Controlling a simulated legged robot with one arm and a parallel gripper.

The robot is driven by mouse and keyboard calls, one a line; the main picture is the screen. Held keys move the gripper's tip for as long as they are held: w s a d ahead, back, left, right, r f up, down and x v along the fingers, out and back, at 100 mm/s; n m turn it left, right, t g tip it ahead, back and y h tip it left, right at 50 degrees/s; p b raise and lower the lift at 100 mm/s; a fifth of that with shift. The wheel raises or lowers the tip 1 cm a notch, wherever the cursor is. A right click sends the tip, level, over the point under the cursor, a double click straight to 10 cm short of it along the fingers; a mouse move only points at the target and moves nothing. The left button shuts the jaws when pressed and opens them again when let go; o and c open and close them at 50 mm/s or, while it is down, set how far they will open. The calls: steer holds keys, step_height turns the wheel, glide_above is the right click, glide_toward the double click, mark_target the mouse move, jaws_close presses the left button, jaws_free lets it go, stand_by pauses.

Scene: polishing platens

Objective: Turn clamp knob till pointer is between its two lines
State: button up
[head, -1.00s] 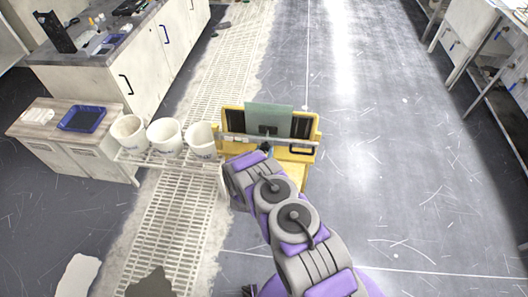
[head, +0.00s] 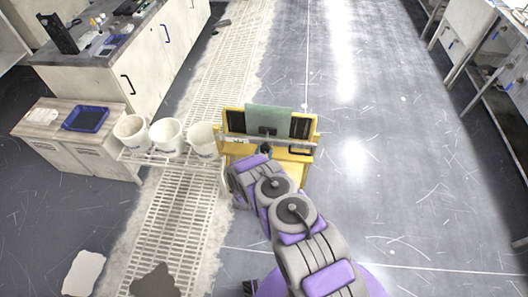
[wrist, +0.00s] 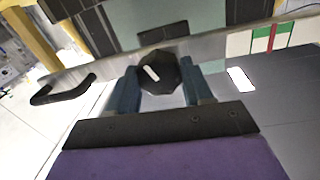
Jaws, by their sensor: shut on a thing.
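In the wrist view the clamp knob (wrist: 160,73) is black and faceted, with a white mark tilted down to the right. My gripper (wrist: 159,76) has one blue-grey finger on each side of it and is shut on it. To the right, a white scale (wrist: 240,44) on the metal bar carries a green patch with a thin upright red pointer (wrist: 273,37) within it. I cannot clearly tell the scale's two lines apart.
A grey-green plate (head: 269,118) stands upright on the yellow stand. A black handle (wrist: 62,90) sticks out left of the knob. Several white buckets (head: 165,135) stand on a rack to the left. The floor to the right is clear.

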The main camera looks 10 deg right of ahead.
steer(key=o, duration=1)
steer(key=shift+a, duration=0.1)
steer(key=shift+o, duration=0.2)
steer(key=p+v, duration=0.4)
steer(key=v, duration=1.3)
steer(key=shift+a, duration=0.15)
